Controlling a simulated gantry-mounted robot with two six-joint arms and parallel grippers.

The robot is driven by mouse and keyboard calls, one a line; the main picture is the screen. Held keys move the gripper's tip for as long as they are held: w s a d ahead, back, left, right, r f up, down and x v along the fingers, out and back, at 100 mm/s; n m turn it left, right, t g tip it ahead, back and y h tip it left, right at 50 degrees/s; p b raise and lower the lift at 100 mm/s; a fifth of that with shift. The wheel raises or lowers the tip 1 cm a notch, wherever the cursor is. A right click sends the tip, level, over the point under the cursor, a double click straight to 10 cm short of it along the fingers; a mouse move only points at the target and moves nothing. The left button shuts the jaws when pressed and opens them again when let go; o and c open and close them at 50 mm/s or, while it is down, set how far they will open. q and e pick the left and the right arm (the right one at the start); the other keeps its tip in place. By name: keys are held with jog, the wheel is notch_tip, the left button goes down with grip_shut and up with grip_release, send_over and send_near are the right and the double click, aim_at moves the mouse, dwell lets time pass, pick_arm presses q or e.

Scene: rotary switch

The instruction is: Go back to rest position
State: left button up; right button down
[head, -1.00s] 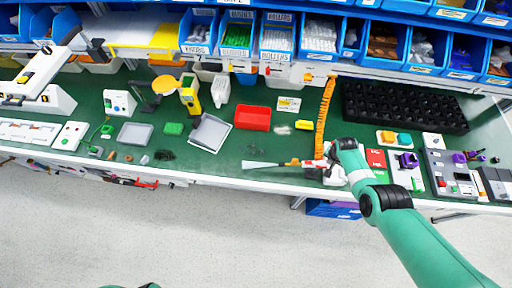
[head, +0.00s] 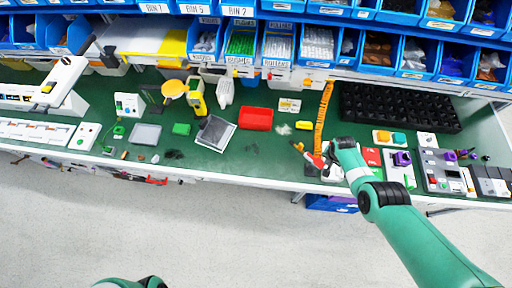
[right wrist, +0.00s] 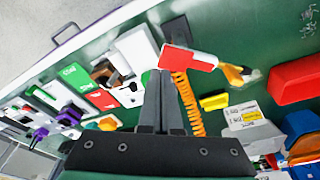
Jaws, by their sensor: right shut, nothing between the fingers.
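My right gripper (head: 318,161) is low over the front edge of the green bench, left of the red and white panels. In the right wrist view its two dark fingers (right wrist: 160,95) are together, with nothing between them. A small red and white block (right wrist: 188,58) shows just beyond the fingertips; I cannot tell whether they touch. An orange-yellow tool (head: 298,147) lies left of the gripper in the head view. My left gripper is not in view; only part of my left arm shows at the bottom edge.
An orange coiled hose (head: 323,118) hangs behind the right gripper. A black grid tray (head: 400,107) and control panels (head: 440,171) are to the right. Blue bins line the back.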

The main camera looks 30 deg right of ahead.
dwell(0.4)
